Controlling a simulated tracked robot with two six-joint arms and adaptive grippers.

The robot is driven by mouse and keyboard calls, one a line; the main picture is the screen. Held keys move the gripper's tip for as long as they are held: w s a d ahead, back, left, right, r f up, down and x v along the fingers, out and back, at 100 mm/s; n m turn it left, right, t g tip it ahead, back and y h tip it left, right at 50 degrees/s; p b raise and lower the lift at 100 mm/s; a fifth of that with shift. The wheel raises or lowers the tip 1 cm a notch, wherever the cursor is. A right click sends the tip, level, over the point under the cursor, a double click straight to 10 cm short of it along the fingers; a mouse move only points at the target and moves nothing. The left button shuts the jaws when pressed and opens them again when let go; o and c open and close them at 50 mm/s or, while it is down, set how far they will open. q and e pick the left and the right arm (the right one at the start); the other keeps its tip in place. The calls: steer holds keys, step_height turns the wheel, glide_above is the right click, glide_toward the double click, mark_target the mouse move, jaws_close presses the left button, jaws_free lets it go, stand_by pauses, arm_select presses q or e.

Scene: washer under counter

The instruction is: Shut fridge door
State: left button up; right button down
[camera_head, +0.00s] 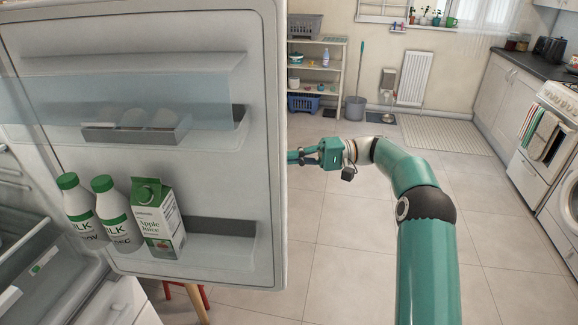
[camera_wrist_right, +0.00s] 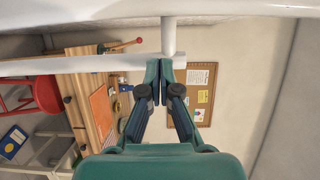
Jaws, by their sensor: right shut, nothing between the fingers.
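The white fridge door (camera_head: 262,90) stands open across the left half of the head view, its inner side with shelves facing me. Two milk bottles (camera_head: 75,212) and an apple juice carton (camera_head: 157,218) stand in its lower shelf. My right gripper (camera_head: 293,156) is at the door's free edge, its tips partly hidden behind the door. In the right wrist view its fingers (camera_wrist_right: 166,76) are shut and empty, close to a white bar (camera_wrist_right: 75,65) with a post, which looks like the door's handle. I cannot tell whether they touch it. My left gripper is out of view.
The fridge interior (camera_head: 60,285) shows at lower left. A red stool (camera_head: 190,295) is partly hidden below the door. The tiled floor (camera_head: 340,260) right of the door is clear.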

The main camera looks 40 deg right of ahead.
steer(key=shift+s+a, duration=0.55)
steer(key=shift+s, duration=0.2)
steer(key=shift+s+a, duration=0.5)
steer(key=shift+s, duration=0.25)
